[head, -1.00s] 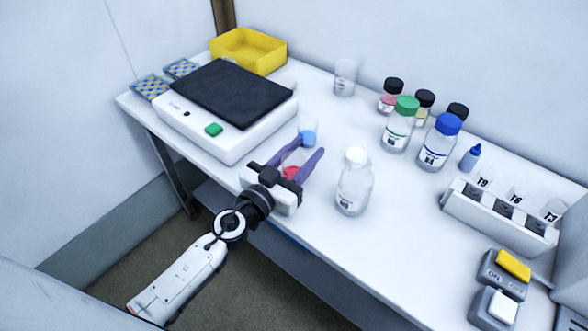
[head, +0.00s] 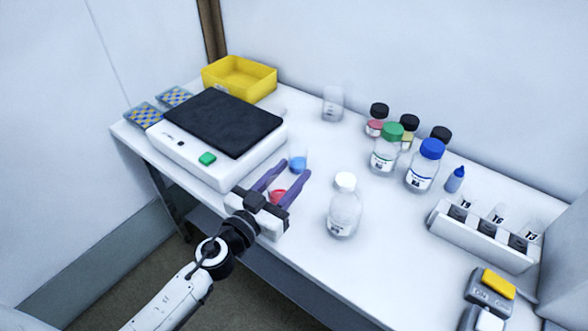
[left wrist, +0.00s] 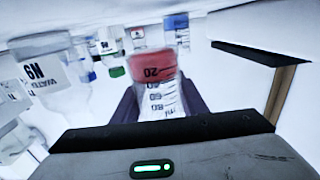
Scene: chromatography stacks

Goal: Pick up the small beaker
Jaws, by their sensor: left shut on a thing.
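A small clear beaker with red liquid (head: 277,196) sits between the purple fingers of my left gripper (head: 291,169) in the head view, over the front part of the bench. The left gripper is shut on it. In the left wrist view the red-filled beaker (left wrist: 160,88) appears upside down, its graduation marks showing between the fingers. I cannot tell whether its base is clear of the bench. A beaker with blue liquid (head: 298,164) stands just beyond the fingertips. A larger empty beaker (head: 333,104) stands near the back wall. My right gripper is not in view.
A balance with a black top (head: 222,122) is left of the gripper, a yellow tray (head: 240,80) behind it. A white-capped bottle (head: 344,212) stands close on the right. Several capped bottles (head: 423,170) and a vial rack (head: 482,240) are farther right.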

